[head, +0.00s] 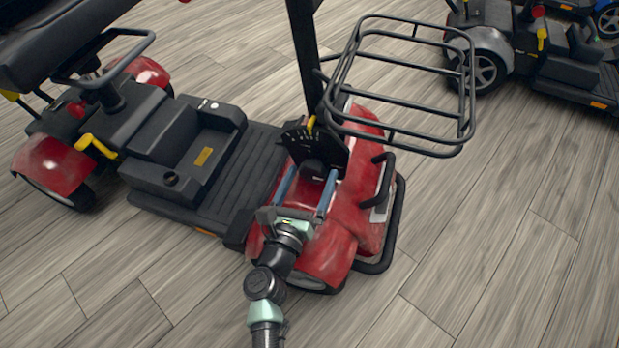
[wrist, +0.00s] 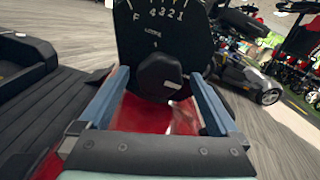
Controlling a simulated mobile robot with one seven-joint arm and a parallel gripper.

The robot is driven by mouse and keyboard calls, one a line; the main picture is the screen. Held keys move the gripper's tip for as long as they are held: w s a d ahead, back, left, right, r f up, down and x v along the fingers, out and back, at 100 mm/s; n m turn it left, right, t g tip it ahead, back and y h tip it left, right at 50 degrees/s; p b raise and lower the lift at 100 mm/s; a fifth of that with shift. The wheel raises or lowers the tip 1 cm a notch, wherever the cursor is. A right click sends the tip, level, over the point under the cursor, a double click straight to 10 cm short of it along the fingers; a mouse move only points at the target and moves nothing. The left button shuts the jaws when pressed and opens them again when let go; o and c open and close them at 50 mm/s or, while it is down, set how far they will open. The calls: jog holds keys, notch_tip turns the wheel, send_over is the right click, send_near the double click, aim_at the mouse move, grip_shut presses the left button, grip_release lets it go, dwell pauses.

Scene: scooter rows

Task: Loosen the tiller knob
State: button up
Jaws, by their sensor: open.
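The tiller knob (wrist: 159,77) is a black round knob with a small white label, in front of a dark plate (wrist: 160,25) marked with numbers. In the head view the knob (head: 313,170) sits low on the tiller, above the red front body of the scooter. My gripper (wrist: 155,90) has two blue-grey fingers spread wide, one on each side of the knob in the wrist view. In the head view my gripper (head: 308,192) reaches the knob from the front of the picture. No contact between fingers and knob is visible.
The tiller post (head: 304,55) rises behind the knob. A black wire basket (head: 405,75) and a front bumper (head: 385,235) are to the right. The seat (head: 60,35) is at left. Other scooters (head: 540,50) stand at upper right. Wooden floor is clear below right.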

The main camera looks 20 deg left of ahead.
jog(key=c, duration=1.4)
jog(key=shift+o, duration=0.2)
jog(key=shift+n, duration=0.4)
jog(key=n+p, duration=0.2)
jog(key=n, duration=0.2)
jog(key=shift+r, duration=0.15)
jog(key=n+p, duration=0.2)
jog(key=n, duration=0.2)
jog(key=shift+n, duration=0.3)
jog(key=n+p, duration=0.2)
jog(key=n, duration=0.3)
jog(key=shift+p, duration=0.35)
jog(key=shift+n+p, duration=0.7)
jog(key=shift+n, duration=1.8)
